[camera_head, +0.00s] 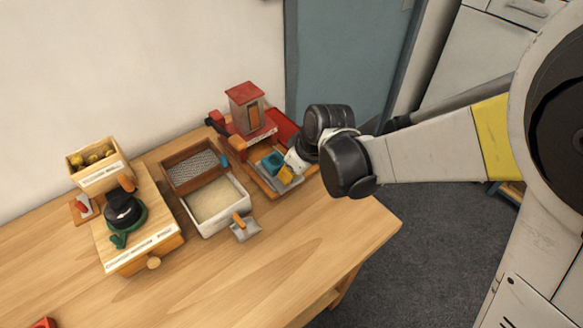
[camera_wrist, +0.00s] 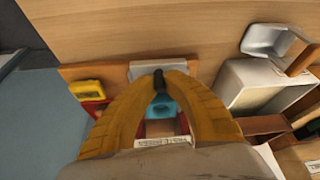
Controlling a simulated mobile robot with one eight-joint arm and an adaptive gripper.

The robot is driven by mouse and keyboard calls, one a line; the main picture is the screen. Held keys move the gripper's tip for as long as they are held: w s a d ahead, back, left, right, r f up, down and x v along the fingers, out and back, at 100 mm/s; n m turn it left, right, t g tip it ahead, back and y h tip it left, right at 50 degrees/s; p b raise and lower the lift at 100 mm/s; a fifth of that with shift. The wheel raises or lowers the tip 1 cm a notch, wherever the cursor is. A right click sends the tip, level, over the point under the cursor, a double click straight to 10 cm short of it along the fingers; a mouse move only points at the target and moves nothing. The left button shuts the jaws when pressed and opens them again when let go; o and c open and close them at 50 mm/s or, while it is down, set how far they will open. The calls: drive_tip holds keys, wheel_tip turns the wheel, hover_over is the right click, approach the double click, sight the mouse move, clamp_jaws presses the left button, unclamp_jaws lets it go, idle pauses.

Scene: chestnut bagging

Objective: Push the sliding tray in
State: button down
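The sliding tray (camera_head: 259,180) is a wooden board sticking out of the front of the red machine (camera_head: 250,118) at the right of the table. A blue block (camera_head: 271,161) and a grey plate (camera_head: 292,181) are on it. My gripper (camera_head: 286,173) hangs low over the tray, its yellow fingers close to the blue block. In the wrist view my gripper (camera_wrist: 160,76) has its curved fingers converging around a small dark peg, with the blue block (camera_wrist: 161,107) below and the grey plate (camera_wrist: 143,67) beyond. Whether the fingertips grip the peg is unclear. My arm hides part of the tray.
A white bin (camera_head: 212,205) with pale grain and a mesh sieve (camera_head: 195,168) stand left of the tray, with a scoop (camera_head: 244,227) before them. A wooden box (camera_head: 140,245) and a crate of chestnuts (camera_head: 95,165) are farther left. The table front (camera_head: 250,270) is clear.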

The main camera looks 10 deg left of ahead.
drive_tip(key=w+a, duration=0.6)
drive_tip(key=a, duration=0.1)
drive_tip(key=shift+w+a, duration=0.25)
drive_tip(key=shift+w+a+r, duration=0.1)
drive_tip(key=shift+w+a, duration=0.05)
drive_tip(key=shift+a, duration=0.05)
drive_tip(key=c, duration=1.4)
unclamp_jaws()
drive_tip(key=shift+w+a, duration=0.1)
drive_tip(key=shift+a, duration=0.05)
drive_tip(key=v, duration=1.2)
